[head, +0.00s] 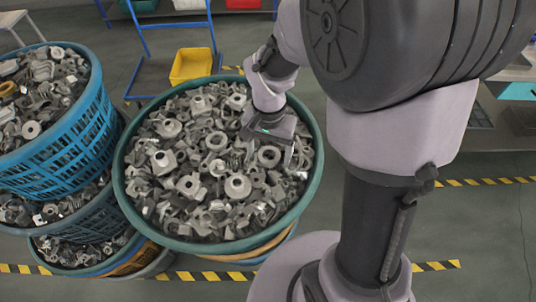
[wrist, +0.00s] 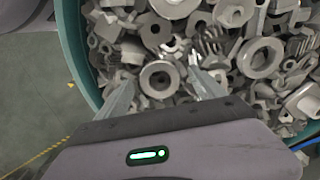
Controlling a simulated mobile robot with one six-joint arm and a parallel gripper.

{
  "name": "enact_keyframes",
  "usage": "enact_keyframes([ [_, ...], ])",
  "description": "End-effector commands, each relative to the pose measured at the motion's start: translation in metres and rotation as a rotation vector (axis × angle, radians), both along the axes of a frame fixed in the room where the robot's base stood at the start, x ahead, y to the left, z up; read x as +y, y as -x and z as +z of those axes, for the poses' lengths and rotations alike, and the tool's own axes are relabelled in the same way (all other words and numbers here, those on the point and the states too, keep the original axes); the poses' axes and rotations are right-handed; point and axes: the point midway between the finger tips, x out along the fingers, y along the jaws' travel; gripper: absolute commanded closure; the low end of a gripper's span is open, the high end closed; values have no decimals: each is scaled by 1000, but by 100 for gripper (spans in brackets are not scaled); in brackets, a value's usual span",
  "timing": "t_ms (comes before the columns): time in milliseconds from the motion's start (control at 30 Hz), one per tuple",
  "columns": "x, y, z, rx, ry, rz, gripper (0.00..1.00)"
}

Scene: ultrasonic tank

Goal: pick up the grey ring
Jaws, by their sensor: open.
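A round grey ring (wrist: 146,79) with a dark central hole lies on the heap of metal parts in the wrist view. It shows between the two fingers of my gripper (wrist: 161,77), just beyond the gripper's body. The fingers are spread apart and hold nothing. In the head view my gripper (head: 268,143) hangs over the right part of the green basket, low above the parts. A grey ring (head: 261,157) shows close by it there. Another, wider grey ring (wrist: 272,57) lies to the right in the wrist view. The exact gap between fingertips and ring is unclear.
The round green basket (head: 120,190) is full of jumbled grey parts, crowding the ring. Its rim (wrist: 76,45) curves past the left in the wrist view. Blue baskets (head: 90,130) of parts are stacked at left. A yellow bin (head: 191,65) stands behind.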

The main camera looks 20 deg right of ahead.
Motion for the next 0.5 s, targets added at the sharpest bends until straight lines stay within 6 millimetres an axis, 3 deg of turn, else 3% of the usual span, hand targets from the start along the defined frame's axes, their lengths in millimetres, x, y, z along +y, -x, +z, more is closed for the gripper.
enact_keyframes([
  [167,0,0,1,-1,1,0,23],
  [500,0,0,1,-1,1,0,89],
])
